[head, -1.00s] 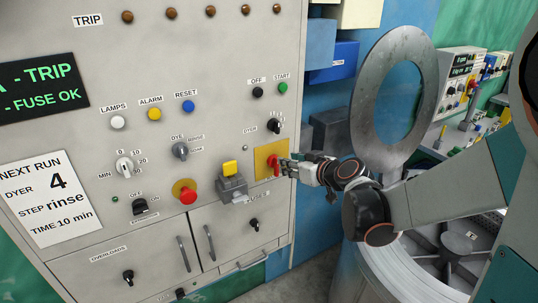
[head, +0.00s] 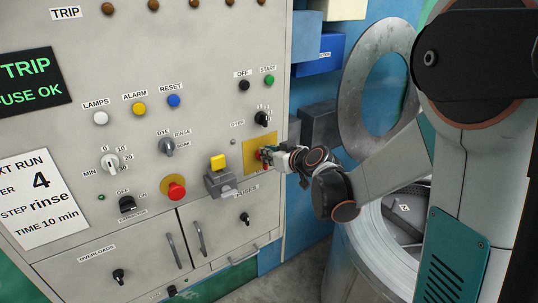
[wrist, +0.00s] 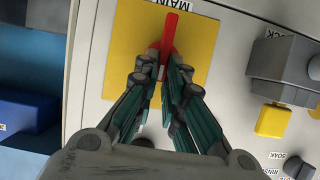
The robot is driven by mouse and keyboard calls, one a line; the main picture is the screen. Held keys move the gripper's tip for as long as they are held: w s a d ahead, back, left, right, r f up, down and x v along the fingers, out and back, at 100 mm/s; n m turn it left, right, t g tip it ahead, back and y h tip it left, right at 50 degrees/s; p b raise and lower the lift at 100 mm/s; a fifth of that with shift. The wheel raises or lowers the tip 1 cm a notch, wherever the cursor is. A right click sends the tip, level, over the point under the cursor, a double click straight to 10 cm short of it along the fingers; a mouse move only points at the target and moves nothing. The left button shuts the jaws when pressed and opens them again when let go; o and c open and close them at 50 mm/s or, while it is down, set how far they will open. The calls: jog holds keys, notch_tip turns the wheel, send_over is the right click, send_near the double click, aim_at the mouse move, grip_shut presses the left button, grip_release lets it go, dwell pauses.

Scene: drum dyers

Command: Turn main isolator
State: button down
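The main isolator is a red handle (wrist: 170,35) on a yellow plate (wrist: 200,50), at the right side of the grey control panel. In the head view the yellow plate (head: 251,163) shows, with the red handle (head: 262,154) partly hidden by my fingers. My gripper (wrist: 163,68) reaches it from the right in the head view. In the wrist view its two fingers are close together, one on each side of the red handle's near part, and look closed on it. The handle's far end sticks out past the fingertips, slightly tilted.
A grey switch box with a yellow block (head: 218,162) stands out left of the isolator. A red stop button (head: 176,191) and a black selector knob (head: 262,118) are nearby. A round metal drum door (head: 360,110) stands open right of the panel.

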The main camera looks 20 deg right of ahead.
jog(key=shift+d, duration=0.1)
dwell(0.3)
jog(key=shift+w+d+f+m+t+y+b, duration=0.15)
jog(key=shift+d+f+m+y+b, duration=0.25)
jog(key=shift+m+y+b, duration=1.3)
jog(key=shift+w+d+f+m+t+y+b, duration=0.15)
jog(key=shift+d+f+m+y+b, duration=0.45)
jog(key=shift+m+b, duration=1.9)
jog(key=shift+w+d+f+m+t+y+b, duration=0.1)
jog(key=shift+f+m+t+y+b, duration=0.15)
jog(key=shift+m+y+b, duration=1.8)
jog(key=shift+m+h, duration=0.55)
jog(key=shift+h, duration=0.1)
jog(key=c, duration=1.7)
grip_release()
